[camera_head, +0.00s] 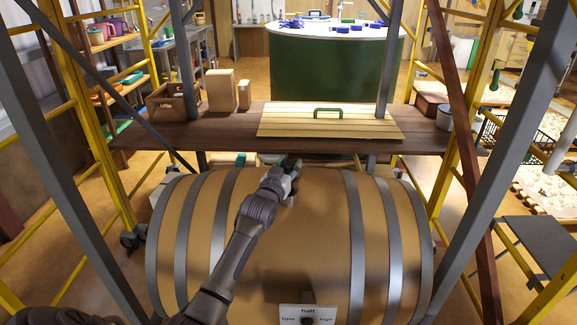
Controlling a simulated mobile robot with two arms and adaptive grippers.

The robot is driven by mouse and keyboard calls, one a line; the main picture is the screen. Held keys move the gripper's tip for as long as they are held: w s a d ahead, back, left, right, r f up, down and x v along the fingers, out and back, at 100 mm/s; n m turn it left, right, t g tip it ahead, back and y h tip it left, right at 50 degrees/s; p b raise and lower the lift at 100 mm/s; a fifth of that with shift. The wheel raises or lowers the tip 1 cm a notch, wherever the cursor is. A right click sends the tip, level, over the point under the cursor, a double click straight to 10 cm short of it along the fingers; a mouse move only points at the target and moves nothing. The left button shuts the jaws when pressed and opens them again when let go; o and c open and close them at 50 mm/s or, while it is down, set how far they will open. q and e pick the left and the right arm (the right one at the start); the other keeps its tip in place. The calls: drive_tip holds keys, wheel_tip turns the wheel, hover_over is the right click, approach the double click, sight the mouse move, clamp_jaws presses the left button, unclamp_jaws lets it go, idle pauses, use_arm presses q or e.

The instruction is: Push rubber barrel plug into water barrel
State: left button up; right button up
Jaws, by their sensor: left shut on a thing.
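The water barrel (325,220), tan with grey metal hoops, lies on its side across the middle of the view. My left gripper (290,167) is at the top of the barrel, just left of its middle. It is shut on a small dark thing, most likely the rubber barrel plug, which the gripper and wrist largely hide. The barrel's opening is hidden too, so I cannot tell whether the plug sits in it. My right gripper is not in view.
A brown plank shelf (220,131) runs behind the barrel, holding a slatted lid with a green handle (285,126), tan boxes (221,91) and a wooden crate (172,103). Yellow scaffold frames (107,180) and grey posts flank the barrel. A white sign (307,315) is at its front.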

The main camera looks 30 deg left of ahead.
use_arm(q)
drive_tip(key=shift+f+b, duration=0.9)
drive_tip(key=shift+f, duration=0.85)
drive_tip(key=shift+f, duration=0.1)
drive_tip(key=shift+f+b, duration=0.4)
drive_tip(key=shift+f, duration=0.2)
drive_tip(key=o, duration=1.2)
drive_tip(key=shift+o, duration=0.2)
